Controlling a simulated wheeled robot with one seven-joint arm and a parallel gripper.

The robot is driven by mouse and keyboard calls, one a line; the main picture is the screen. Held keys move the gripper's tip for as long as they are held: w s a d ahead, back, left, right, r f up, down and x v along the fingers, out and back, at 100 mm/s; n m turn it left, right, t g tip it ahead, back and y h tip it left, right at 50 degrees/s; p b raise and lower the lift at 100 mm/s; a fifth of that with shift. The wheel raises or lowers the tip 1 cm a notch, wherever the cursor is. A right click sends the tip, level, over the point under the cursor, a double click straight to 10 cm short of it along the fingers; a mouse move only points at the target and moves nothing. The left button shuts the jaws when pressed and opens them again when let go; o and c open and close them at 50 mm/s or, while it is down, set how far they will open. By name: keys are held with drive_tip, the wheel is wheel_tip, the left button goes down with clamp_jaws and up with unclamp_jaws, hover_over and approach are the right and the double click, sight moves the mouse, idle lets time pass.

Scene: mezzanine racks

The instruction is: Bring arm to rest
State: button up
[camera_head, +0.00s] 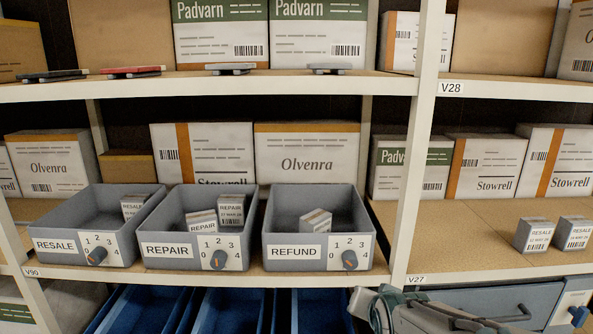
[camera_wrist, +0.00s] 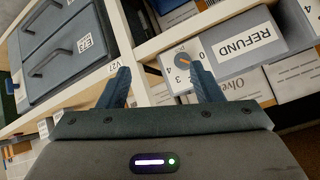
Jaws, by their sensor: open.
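My gripper (camera_head: 372,306) is at the bottom edge of the head view, in front of the shelf and low to the right of the REFUND bin (camera_head: 293,253). In the wrist view my gripper (camera_wrist: 162,80) has its two dark fingers apart, with nothing between them. The REFUND bin (camera_wrist: 238,44) and its dial (camera_wrist: 184,59) lie beyond the fingers in that view, which is strongly tilted. My arm shows only in part in the head view; the rest is out of frame.
The RESALE bin (camera_head: 62,246) holds one small box, the REPAIR bin (camera_head: 179,251) two, and the REFUND bin one. Two small boxes (camera_head: 537,234) stand on the right shelf. Blue bins (camera_head: 232,312) and a grey drawer unit (camera_head: 497,302) sit below. A white upright (camera_head: 413,170) divides the rack.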

drive_tip(key=s+r+n+g+p, duration=0.4)
drive_tip(key=s+r+g+p, duration=0.3)
drive_tip(key=s+r+p, duration=0.3)
drive_tip(key=s, duration=0.4)
drive_tip(key=shift+a+r+n+y, duration=0.15)
drive_tip(key=shift+r+n+y, duration=0.15)
drive_tip(key=shift+n, duration=0.1)
